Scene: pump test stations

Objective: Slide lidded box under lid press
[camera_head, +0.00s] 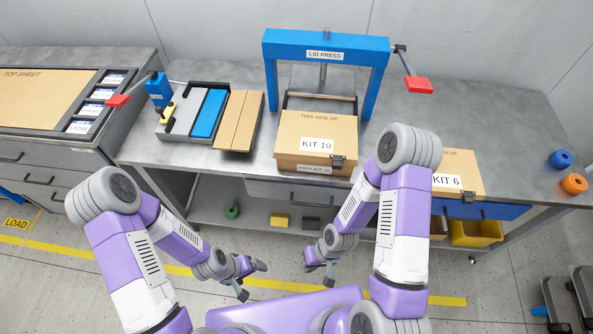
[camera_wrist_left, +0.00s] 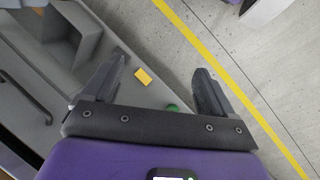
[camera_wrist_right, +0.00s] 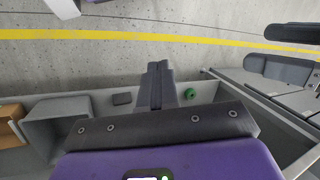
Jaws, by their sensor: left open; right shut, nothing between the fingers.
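The lid press (camera_head: 325,48) is a blue frame on the grey bench, with a red-handled lever (camera_head: 418,85) at its right. The brown lidded box marked KIT 10 (camera_head: 308,128) sits on the bench just in front of the press, its lid on and a dark latch on its front. The box appears to be at the front end of a guide between the press legs. My left gripper (camera_head: 254,278) is open and empty, low in front of the bench; its spread fingers show in the left wrist view (camera_wrist_left: 158,92). My right gripper (camera_head: 322,277) is shut and empty, also below bench height; its closed fingers show in the right wrist view (camera_wrist_right: 158,85).
A second box marked KIT 6 (camera_head: 463,172) stands to the right, partly behind my right arm. A grey and blue fixture (camera_head: 208,112) with brown panels stands to the left. Blue (camera_head: 561,159) and orange (camera_head: 574,184) rings lie at the far right. A shelf runs below.

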